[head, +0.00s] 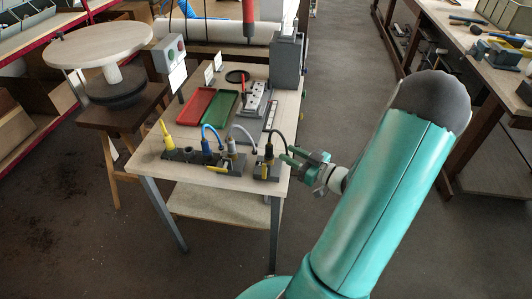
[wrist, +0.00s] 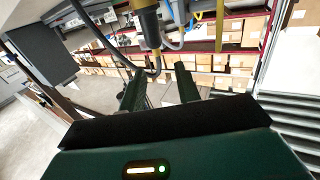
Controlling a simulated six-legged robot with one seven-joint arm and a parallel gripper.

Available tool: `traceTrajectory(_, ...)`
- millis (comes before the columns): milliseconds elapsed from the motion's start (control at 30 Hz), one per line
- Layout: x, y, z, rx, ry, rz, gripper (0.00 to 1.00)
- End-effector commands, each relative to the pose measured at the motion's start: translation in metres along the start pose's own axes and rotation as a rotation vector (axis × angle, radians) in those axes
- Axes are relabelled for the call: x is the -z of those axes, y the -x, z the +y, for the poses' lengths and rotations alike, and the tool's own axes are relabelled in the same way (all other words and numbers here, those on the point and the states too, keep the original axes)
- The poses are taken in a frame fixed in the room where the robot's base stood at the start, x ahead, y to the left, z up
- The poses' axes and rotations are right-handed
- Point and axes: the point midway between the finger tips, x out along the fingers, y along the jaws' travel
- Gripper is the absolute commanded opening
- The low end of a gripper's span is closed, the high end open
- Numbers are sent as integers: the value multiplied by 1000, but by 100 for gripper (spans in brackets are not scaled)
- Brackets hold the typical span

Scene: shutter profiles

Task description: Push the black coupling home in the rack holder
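The black coupling (head: 268,152) stands at the table's front right corner in a small grey holder (head: 267,172), with a black hose looping from it. How deep it sits is too small to tell. My gripper (head: 291,157) is just right of it, with its green fingers pointing toward it. In the wrist view my gripper (wrist: 159,88) has its fingers apart with nothing between them. A dark coupling with a brass-coloured end (wrist: 150,28) shows beyond the fingertips, near the top edge, apparently the black one. A dark hose curves beside the left finger.
Left of the holder stand a coupling with a pale hose (head: 232,147), one with a blue hose (head: 207,147) and a yellow nozzle (head: 166,134). Red (head: 195,106) and green (head: 220,108) trays lie behind. A grey box (head: 287,62) stands at the back right. Floor right of the table is clear.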

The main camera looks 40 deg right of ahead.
Motion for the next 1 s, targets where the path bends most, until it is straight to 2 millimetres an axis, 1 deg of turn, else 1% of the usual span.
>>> traceTrajectory(33, 0, -10, 0, 1, 0, 1, 33)
traceTrajectory(100, 0, -22, 0, 2, 0, 0, 33)
traceTrajectory(200, 0, -34, 0, 1, 0, 0, 33)
traceTrajectory(367, -1, -44, -2, 0, 0, -1, 33)
traceTrajectory(433, -1, -51, -2, 2, 0, 0, 33)
traceTrajectory(600, -2, -78, -1, 2, 0, 0, 33)
traceTrajectory(700, -2, -91, -1, 1, 0, -1, 33)
traceTrajectory(800, -2, -94, -1, -1, 0, -1, 33)
traceTrajectory(933, -2, -94, -1, -1, 0, -2, 33)
traceTrajectory(967, -2, -94, -1, -1, 0, -2, 31)
traceTrajectory(1000, -2, -94, -1, -1, 0, -2, 23)
